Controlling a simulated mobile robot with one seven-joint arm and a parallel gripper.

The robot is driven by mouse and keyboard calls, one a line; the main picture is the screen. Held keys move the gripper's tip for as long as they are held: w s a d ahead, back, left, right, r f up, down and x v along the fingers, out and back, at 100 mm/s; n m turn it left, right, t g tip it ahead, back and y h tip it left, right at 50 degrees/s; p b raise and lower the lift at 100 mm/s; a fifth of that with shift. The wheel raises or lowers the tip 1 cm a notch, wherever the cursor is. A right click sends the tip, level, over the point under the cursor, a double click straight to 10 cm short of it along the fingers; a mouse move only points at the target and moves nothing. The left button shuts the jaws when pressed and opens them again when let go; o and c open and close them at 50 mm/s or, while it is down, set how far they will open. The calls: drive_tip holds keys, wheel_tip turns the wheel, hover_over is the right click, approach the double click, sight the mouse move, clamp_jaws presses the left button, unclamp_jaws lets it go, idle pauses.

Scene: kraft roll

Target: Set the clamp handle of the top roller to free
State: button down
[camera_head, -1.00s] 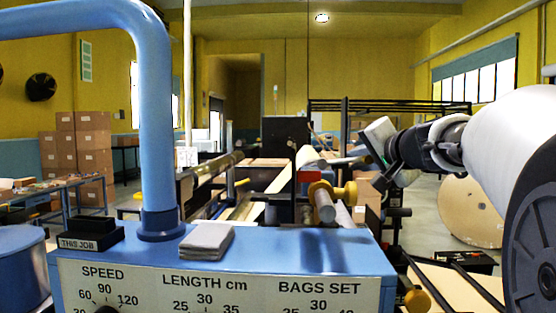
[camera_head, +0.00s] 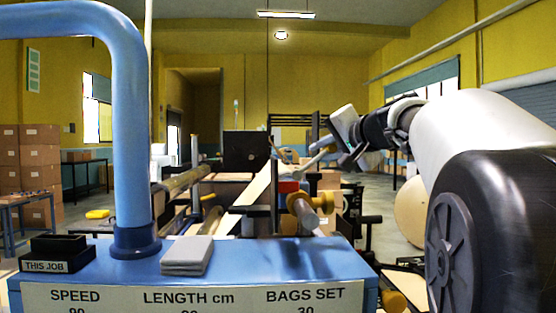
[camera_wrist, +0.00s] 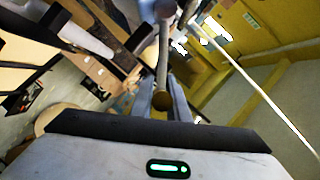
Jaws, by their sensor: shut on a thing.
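My gripper (camera_head: 326,150) is at the upper right of the head view, at the end of my arm, above the machine's rollers. In the wrist view my gripper (camera_wrist: 168,100) has its fingers shut on a grey rod-like clamp handle (camera_wrist: 163,55). The handle runs away from my palm, with a dark round end between the fingers and a round hub at its far end. In the head view the handle (camera_head: 310,163) is small and partly hidden by the fingers. I cannot read its setting mark. The top roller is not clearly told apart.
A blue control cabinet (camera_head: 232,264) with a curved blue pipe (camera_head: 131,130) stands in front. A grey folded cloth (camera_head: 186,256) and a black box (camera_head: 55,248) lie on it. A roller end with a brass collar (camera_head: 322,203) sticks out below my gripper. Cardboard boxes (camera_head: 38,155) stand far left.

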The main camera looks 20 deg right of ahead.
drive_tip(key=shift+w+a+r+n+h+p, duration=0.2)
drive_tip(key=shift+a+r+n+h+p, duration=0.15)
drive_tip(key=shift+a+r+n, duration=0.45)
drive_tip(key=shift+a+r, duration=0.1)
drive_tip(key=shift+a, duration=0.2)
idle(0.7)
drive_tip(key=c, duration=1.7)
unclamp_jaws()
